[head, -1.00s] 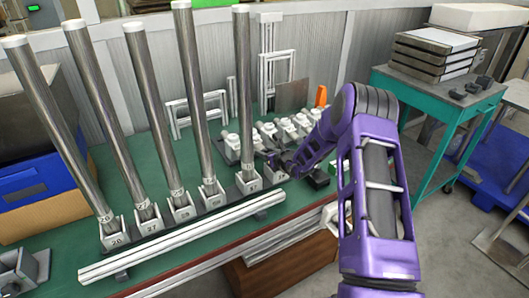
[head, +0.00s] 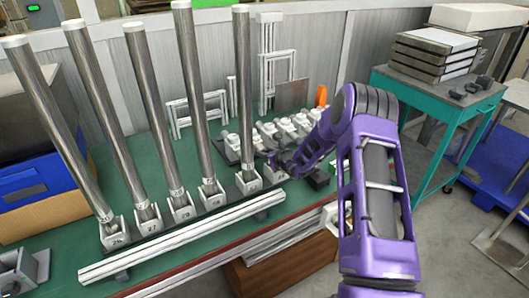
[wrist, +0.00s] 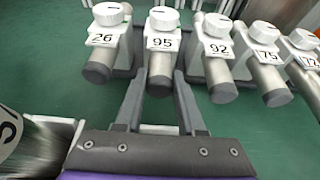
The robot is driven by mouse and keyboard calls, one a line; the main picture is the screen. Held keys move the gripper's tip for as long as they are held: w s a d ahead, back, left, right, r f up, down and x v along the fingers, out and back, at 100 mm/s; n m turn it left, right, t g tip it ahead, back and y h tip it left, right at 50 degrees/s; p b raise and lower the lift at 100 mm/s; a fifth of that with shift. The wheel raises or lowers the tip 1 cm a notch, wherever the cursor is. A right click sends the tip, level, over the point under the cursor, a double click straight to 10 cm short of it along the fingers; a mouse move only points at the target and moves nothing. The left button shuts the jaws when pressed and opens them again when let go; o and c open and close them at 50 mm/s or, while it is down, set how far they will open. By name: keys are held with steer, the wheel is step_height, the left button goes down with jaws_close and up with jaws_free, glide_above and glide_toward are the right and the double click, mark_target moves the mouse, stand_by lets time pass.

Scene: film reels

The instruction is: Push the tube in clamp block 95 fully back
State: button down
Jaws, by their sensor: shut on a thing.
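In the wrist view, clamp block 95 (wrist: 162,42) is a white block with a round white knob on top. Its metal tube (wrist: 160,66) sticks out of the front toward me and ends in a dark grey cap. My gripper (wrist: 160,84) has one finger on each side of this tube's capped end and is shut on it. The tube lies in line with the block. In the head view my gripper (head: 282,164) is at the row of small clamp blocks, and the tube it holds is too small to make out.
In the wrist view, block 26 (wrist: 103,39) stands close on the left, and blocks 92 (wrist: 217,49) and 75 (wrist: 267,56) on the right, each with a protruding tube. Several tall tubes (head: 150,120) and a white rail (head: 185,237) stand left on the green table.

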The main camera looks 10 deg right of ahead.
mark_target(262, 147)
steer(key=shift+w+a+f+b, duration=0.15)
steer(key=shift+w+b, duration=0.25)
steer(key=shift+w+a+b, duration=0.2)
steer(key=shift+w+b, duration=0.15)
steer(key=shift+w, duration=0.2)
steer(key=shift+w+a+b, duration=0.2)
steer(key=shift+w+b, duration=0.15)
steer(key=shift+w, duration=0.4)
steer(key=c, duration=0.5)
jaws_free()
